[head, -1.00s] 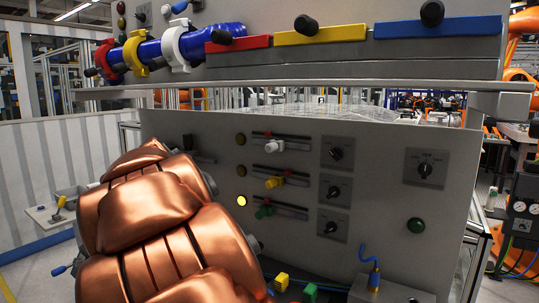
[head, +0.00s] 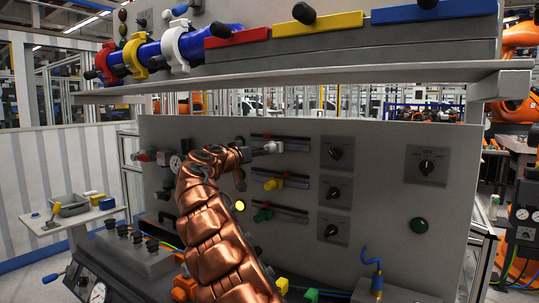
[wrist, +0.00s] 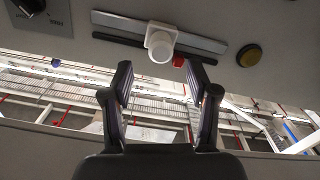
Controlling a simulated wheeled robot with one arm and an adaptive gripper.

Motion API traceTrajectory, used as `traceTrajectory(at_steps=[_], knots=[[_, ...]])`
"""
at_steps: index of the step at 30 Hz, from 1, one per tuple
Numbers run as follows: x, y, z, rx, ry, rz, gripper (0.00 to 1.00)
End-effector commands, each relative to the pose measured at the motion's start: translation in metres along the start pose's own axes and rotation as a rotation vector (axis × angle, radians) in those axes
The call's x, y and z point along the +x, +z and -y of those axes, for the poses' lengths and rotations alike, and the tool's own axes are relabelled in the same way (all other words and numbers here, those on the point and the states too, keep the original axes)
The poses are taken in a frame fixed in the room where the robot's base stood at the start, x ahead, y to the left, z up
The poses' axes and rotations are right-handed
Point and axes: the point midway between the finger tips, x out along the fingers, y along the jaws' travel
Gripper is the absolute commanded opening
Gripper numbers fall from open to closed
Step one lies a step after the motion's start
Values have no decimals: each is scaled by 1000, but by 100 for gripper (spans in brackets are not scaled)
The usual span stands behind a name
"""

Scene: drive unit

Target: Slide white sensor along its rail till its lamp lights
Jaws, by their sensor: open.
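The white sensor (head: 273,147) sits on the topmost of three short rails on the grey panel. In the wrist view the white sensor (wrist: 160,43) is on its rail (wrist: 205,41), just ahead of the fingertips and roughly centred between them. My gripper (wrist: 160,72) is open, with nothing between its fingers. In the head view my gripper (head: 251,153) is at the left of the sensor, partly hidden by my arm. The round amber lamp (wrist: 249,55) near the rail's end looks dull in the wrist view.
Below are a yellow sensor (head: 273,184) and a green sensor (head: 262,215) on their own rails. The lowest lamp (head: 240,205) glows yellow. Dark knobs (head: 335,153) stand right of the rails. A shelf (head: 330,82) juts out above the panel.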

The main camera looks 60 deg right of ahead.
Motion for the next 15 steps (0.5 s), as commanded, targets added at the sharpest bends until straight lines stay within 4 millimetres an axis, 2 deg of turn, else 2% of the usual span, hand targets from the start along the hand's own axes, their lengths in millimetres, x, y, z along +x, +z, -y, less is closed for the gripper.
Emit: traceTrajectory(at_steps=[15], knots=[[32, -5, 0, 25, -1, -26, 59]])
